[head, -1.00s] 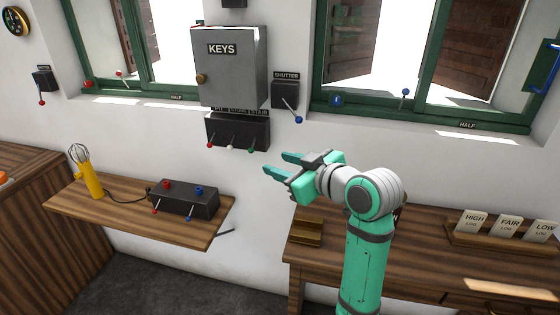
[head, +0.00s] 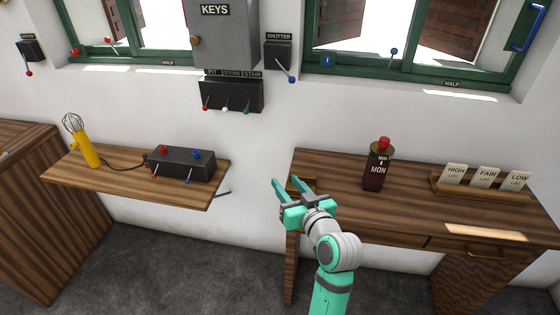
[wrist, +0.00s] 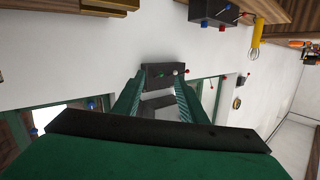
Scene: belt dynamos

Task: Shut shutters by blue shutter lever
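The blue shutter lever (head: 291,79) is a thin rod with a blue ball, slanting down and right from the dark box labelled SHUTTER (head: 278,54) on the wall. My gripper (head: 295,182) is open and empty in the head view. In the picture it shows well below the lever, in front of the wall by the right table's left end. In the wrist view my open gripper (wrist: 161,75) points toward a dark switch box (wrist: 165,72). I cannot make out the shutter lever surely in that view. The inner wooden shutters (head: 451,26) stand open behind the right window.
A grey KEYS cabinet (head: 224,35) and a switch box with several small levers (head: 232,95) are left of the shutter lever. A wall shelf (head: 130,182) holds a control box (head: 181,163). The right table (head: 410,205) bears a dark bottle-like object (head: 375,170).

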